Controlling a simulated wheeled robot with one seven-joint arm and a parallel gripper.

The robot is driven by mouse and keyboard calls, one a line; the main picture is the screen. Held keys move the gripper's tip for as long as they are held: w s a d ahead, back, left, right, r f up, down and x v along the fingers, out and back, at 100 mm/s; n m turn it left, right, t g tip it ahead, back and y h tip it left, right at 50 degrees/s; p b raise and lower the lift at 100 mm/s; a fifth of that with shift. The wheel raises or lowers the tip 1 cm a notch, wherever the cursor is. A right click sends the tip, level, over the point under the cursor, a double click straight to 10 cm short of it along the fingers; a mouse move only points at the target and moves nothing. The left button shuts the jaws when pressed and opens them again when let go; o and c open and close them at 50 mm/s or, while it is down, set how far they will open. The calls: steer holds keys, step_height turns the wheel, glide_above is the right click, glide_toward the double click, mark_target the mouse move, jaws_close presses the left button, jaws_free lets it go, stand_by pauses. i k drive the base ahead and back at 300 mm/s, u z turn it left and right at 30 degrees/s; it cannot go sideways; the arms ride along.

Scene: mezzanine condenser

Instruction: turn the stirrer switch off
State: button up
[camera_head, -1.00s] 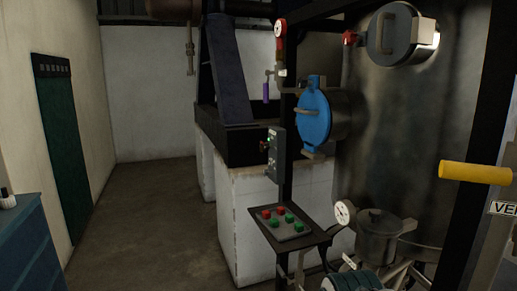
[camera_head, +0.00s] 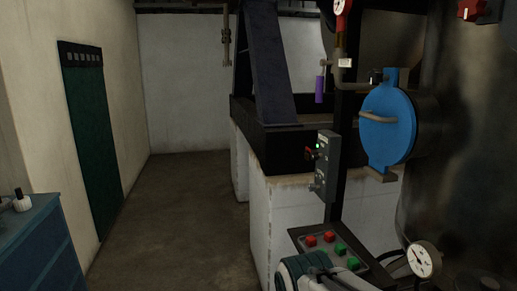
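A grey upright switch box (camera_head: 326,168) is fixed to a dark post right of centre. A teal and white part of my arm shows at the bottom, in front of this panel. My gripper is not in view.
A round blue hatch (camera_head: 389,125) with a handle stands out right of the box. A dial gauge (camera_head: 424,259) is low at right. A white tiled block (camera_head: 292,215) stands behind the panel. The floor (camera_head: 190,200) is clear at left, beside a blue cabinet (camera_head: 40,245).

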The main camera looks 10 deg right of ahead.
mark_target(315, 155)
steer(key=i, duration=1.65)
steer(key=z, duration=0.25)
